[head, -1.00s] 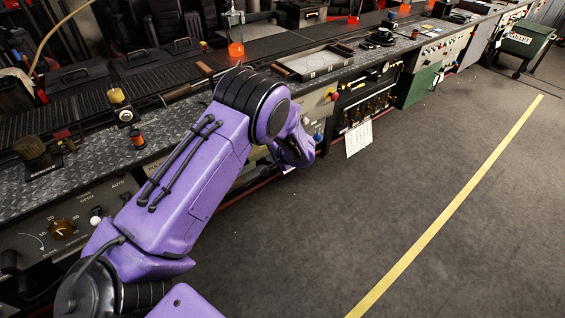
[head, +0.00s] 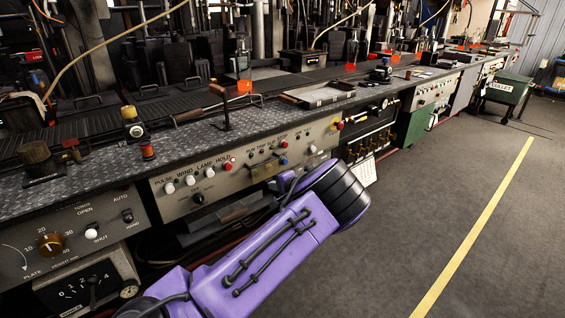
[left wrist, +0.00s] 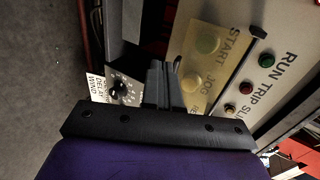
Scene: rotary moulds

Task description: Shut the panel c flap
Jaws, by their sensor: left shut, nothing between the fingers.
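My left gripper (left wrist: 161,72) is shut and empty in the left wrist view. Its fingertips are close to a beige plate marked START and JOG (left wrist: 207,62) and a small dial panel (left wrist: 122,90); I cannot tell whether they touch. In the head view my purple left arm hides that gripper. A dark, flat piece (head: 236,212) juts out below the grey button panel (head: 240,163). It may be the panel c flap standing open, but no letter c is readable. My right gripper is not in view.
The long bench top (head: 185,150) carries a tray (head: 318,94), a tall-handled lever (head: 222,105) and small fittings. The grey floor along the yellow line (head: 480,215) is clear.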

